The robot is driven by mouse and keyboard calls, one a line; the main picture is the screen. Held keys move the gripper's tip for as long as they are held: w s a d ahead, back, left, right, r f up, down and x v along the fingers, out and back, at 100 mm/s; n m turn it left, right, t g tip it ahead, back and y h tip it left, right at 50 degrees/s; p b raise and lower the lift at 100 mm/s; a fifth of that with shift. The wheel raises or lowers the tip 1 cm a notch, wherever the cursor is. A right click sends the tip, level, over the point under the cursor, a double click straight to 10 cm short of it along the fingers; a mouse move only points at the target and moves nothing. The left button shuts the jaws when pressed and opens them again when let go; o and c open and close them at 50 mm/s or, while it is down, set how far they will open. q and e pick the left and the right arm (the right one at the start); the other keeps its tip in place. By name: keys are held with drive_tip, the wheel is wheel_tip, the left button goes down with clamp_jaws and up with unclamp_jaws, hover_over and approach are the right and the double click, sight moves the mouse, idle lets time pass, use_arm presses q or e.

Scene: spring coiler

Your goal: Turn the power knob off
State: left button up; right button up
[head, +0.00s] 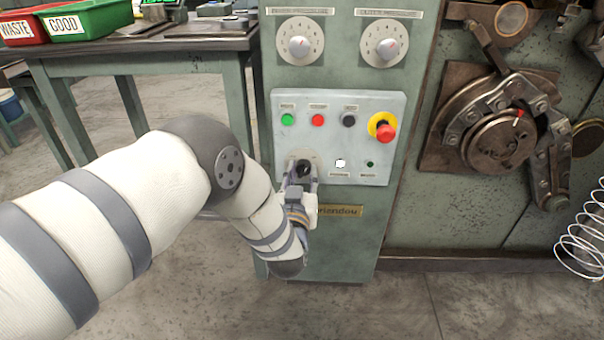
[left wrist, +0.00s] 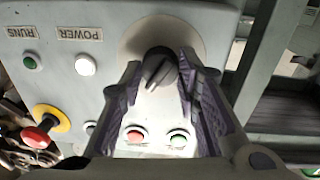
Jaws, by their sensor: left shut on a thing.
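The black power knob (head: 304,168) sits on a round plate at the lower left of the light grey control panel (head: 385,105). It also shows in the left wrist view (left wrist: 159,68), between the fingertips, its grip ridge tilted. My left gripper (head: 302,178) reaches up to it from below and is shut on the knob, one finger on each side. In the left wrist view the gripper (left wrist: 161,75) partly hides the panel. The lamp labelled POWER (left wrist: 85,65) looks bright white, and it shows in the head view (head: 340,163). My right gripper is not in view.
Green (head: 288,119), red (head: 317,120) and black (head: 348,119) buttons sit above the knob. A red emergency stop (head: 386,131) sticks out at the right. Two dials (head: 300,41) are higher up. A table (head: 150,45) with red and green bins stands left.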

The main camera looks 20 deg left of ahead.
use_arm(q)
drive_tip(key=n, duration=0.3)
drive_tip(key=shift+n, duration=0.4)
drive_tip(key=n, duration=0.3)
drive_tip(key=shift+f+n+y, duration=0.1)
drive_tip(key=shift+n+y, duration=0.2)
drive_tip(key=shift+n, duration=0.1)
drive_tip(key=n, duration=0.4)
drive_tip(key=shift+n, duration=0.3)
drive_tip(key=shift+d+n+y, duration=0.1)
drive_tip(key=shift+n+y, duration=0.3)
drive_tip(key=shift+n, duration=1.3)
drive_tip(key=o, duration=1.2)
drive_tip(key=shift+c, duration=0.2)
drive_tip(key=v, duration=1.2)
